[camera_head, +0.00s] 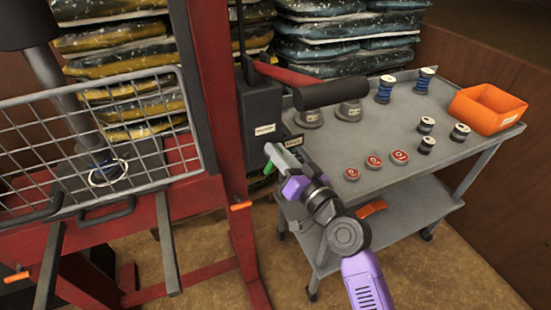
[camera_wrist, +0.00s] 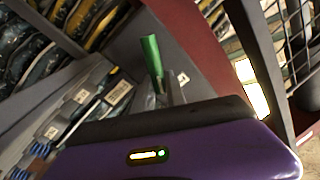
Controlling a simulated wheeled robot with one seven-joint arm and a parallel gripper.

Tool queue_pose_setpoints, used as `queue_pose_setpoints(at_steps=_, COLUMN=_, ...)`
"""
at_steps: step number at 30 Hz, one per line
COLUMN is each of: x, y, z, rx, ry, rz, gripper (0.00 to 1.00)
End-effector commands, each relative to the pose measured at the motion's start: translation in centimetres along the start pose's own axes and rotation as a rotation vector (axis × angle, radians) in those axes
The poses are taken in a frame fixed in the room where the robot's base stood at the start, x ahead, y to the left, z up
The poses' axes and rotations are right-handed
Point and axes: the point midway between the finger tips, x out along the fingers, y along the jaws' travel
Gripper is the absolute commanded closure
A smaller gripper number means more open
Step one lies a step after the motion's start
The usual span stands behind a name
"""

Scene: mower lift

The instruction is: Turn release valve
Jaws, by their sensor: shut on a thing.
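The release valve shows as a green handle (camera_head: 269,168) low on the side of a black pump box (camera_head: 262,115) on the red lift frame. The green handle (camera_wrist: 152,55) also shows upright in the middle of the wrist view. My gripper (camera_head: 277,158) is at the handle with its jaws shut on it. Part of the handle sticks out past the fingers. In the wrist view the purple and black gripper body fills the bottom and hides most of the fingers. The valve's stem is hidden behind the gripper.
A grey cart (camera_head: 400,115) stands just right of the lift, with spools, red-topped discs and an orange bin (camera_head: 487,108). The red lift post (camera_head: 214,85) and mesh guard (camera_head: 95,140) stand left. Stacked bags are behind.

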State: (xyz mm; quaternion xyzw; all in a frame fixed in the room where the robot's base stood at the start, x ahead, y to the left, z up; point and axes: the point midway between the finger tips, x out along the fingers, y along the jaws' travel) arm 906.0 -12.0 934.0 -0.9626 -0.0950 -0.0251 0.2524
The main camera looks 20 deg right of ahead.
Motion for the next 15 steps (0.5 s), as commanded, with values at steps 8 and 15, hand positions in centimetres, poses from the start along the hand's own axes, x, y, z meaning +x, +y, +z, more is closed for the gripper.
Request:
queue_pose_setpoints(at_steps=8, x=-0.2, y=0.9, z=0.4, rx=0.257, ry=0.049, rz=0.002, gripper=1.0)
queue_pose_setpoints(at_steps=15, x=-0.3, y=1.4, z=0.5, rx=0.481, ry=0.093, rz=0.002, gripper=1.0)
